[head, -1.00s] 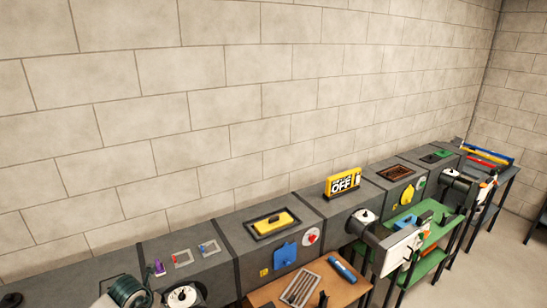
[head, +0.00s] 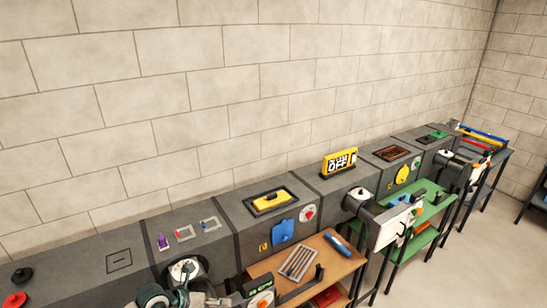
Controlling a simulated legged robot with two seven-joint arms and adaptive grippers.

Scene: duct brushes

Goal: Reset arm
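The task names no object. At the bottom edge of the head view, in front of the duct's round white-faced port (head: 186,270), is what looks like my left gripper (head: 182,296), dark and cut off by the frame. Its fingers are too small and overlapped to show whether they are open or shut. A dark teal rounded part (head: 150,294) sits just left of it; whether the gripper touches it is unclear. My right gripper is not in view.
A long grey duct (head: 210,255) runs along the block wall. A wooden shelf (head: 345,262) holds a grey slotted tray (head: 299,263). A green shelf (head: 432,206) stands farther right. Floor is open at right.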

